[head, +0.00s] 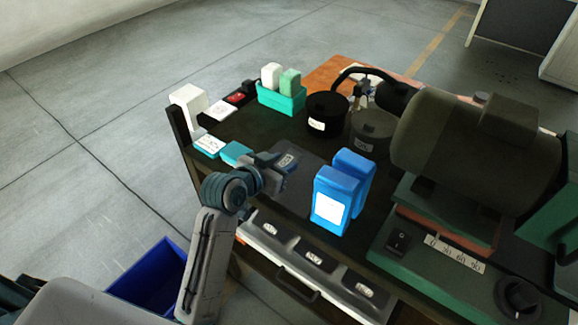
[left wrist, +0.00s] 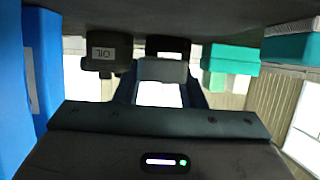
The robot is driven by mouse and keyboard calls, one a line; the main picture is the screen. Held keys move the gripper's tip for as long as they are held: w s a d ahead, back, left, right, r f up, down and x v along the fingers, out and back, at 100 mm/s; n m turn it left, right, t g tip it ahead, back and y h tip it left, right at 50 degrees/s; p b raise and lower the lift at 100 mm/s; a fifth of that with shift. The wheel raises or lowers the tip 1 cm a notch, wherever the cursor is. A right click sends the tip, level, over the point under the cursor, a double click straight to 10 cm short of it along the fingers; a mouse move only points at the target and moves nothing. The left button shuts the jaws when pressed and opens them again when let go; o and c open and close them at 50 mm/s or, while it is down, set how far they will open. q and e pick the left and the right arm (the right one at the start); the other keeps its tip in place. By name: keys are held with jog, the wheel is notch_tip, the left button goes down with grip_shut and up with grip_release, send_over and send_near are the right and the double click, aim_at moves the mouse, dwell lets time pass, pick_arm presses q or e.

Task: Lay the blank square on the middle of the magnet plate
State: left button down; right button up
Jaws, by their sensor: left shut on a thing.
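My left gripper (head: 277,164) reaches in from the left, low over the front of the cart. It is shut on the blank (head: 288,160), a small grey block with a dark mark on top. In the left wrist view the grey blank (left wrist: 160,71) sits between the dark fingers; that view is upside down. A dark, square, slightly lighter patch on the cart top looks like the magnet plate (head: 307,181). The blank is over its far-left part in the head view. I cannot tell whether they touch. My right gripper is not in view.
Two blue bottles (head: 333,199) stand close on the right. Teal boxes (head: 236,153) lie left, a teal holder (head: 282,97) and black pots (head: 327,113) behind. A large grinder-like machine (head: 470,145) fills the right. Drawers (head: 300,258) front the cart; a blue bin (head: 155,281) stands below.

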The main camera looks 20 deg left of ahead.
pick_arm(q)
jog(key=shift+w+d, duration=0.7)
jog(key=shift+w+d+f, duration=0.1)
jog(key=shift+f, duration=0.05)
notch_tip(320, 180, down, 3)
jog(key=shift+p, duration=0.8)
jog(key=shift+f, duration=0.2)
jog(key=c, duration=1.4)
grip_release()
jog(key=shift+f, duration=0.2)
jog(key=o, duration=0.5)
jog(key=shift+r, duration=0.15)
